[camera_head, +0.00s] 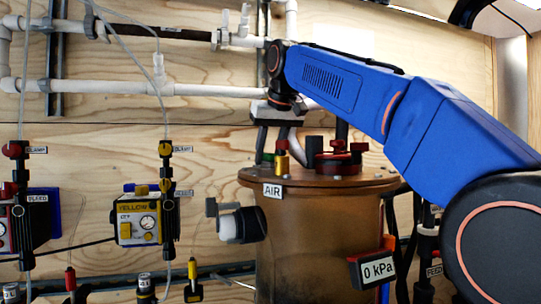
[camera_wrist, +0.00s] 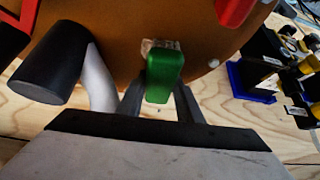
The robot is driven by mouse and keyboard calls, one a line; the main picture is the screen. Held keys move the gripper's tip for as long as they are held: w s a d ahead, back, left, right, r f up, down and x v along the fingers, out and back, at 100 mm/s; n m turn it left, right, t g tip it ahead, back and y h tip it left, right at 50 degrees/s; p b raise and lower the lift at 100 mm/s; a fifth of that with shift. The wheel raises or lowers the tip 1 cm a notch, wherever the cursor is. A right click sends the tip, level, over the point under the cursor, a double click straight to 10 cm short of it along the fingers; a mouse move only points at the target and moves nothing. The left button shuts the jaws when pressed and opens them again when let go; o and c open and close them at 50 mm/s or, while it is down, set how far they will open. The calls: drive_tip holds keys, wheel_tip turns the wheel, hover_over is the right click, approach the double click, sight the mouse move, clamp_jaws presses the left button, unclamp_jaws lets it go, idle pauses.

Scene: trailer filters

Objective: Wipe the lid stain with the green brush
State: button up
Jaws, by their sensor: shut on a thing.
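The green brush (camera_wrist: 165,76) is held between the two fingers of my gripper (camera_wrist: 159,90) in the wrist view. Its pale bristle end (camera_wrist: 160,46) points away from my gripper, over the brown lid (camera_wrist: 130,22). I cannot tell whether the bristles touch the lid. In the head view my gripper (camera_head: 272,148) points down above the left part of the lid (camera_head: 350,182), and only a small green bit of the brush (camera_head: 264,158) shows. I cannot make out the stain in either view.
The lid tops a brown drum marked AIR (camera_head: 310,235). A red-and-yellow fitting (camera_head: 282,158) and a black-and-red fitting (camera_head: 335,162) stand on it. A black cylinder (camera_wrist: 50,66) with a white pipe is close left in the wrist view. White pipes (camera_head: 120,87) run along the wooden wall.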

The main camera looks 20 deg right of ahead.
drive_tip(key=shift+w+f, duration=0.15)
drive_tip(key=shift+w, duration=0.45)
drive_tip(key=shift+d, duration=0.15)
drive_tip(key=shift+d, duration=0.1)
drive_tip(key=shift+s+r, duration=0.2)
drive_tip(key=shift+s, duration=1.5)
drive_tip(key=shift+s+f, duration=0.1)
drive_tip(key=shift+s, duration=1.8)
